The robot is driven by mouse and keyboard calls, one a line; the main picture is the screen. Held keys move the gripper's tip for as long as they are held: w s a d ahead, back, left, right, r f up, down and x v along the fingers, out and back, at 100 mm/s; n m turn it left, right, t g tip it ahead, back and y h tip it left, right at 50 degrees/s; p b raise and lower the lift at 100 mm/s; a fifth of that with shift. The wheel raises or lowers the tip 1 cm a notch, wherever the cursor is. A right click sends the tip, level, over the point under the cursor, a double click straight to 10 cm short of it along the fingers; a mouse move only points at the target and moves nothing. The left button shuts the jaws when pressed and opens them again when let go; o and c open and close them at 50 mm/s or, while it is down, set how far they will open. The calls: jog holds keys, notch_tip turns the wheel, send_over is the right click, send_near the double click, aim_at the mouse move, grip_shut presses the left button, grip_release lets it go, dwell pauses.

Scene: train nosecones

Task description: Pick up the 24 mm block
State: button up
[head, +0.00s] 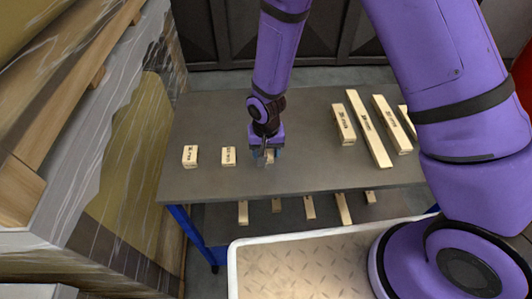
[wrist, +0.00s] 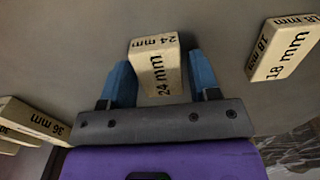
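The 24 mm block (wrist: 158,75) is a pale wooden piece with black "24 mm" print on two faces, seen in the wrist view. My gripper (wrist: 162,78) has its two blue fingers on either side of the block. The fingers look apart from it, with a narrow gap at the right finger; contact at the left finger is hard to judge. In the head view my gripper (head: 265,157) points down at the tabletop, and the block (head: 269,157) is mostly hidden by the fingers.
On the grey table (head: 300,173), two short blocks stand left of my gripper; the nearer one (head: 229,156) is close. The 18 mm block (wrist: 282,48) is at right in the wrist view, the 36 mm block (wrist: 35,120) at left. Longer blocks (head: 369,130) lie at the table's right.

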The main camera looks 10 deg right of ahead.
jog(key=c, duration=0.6)
jog(key=shift+r, duration=0.1)
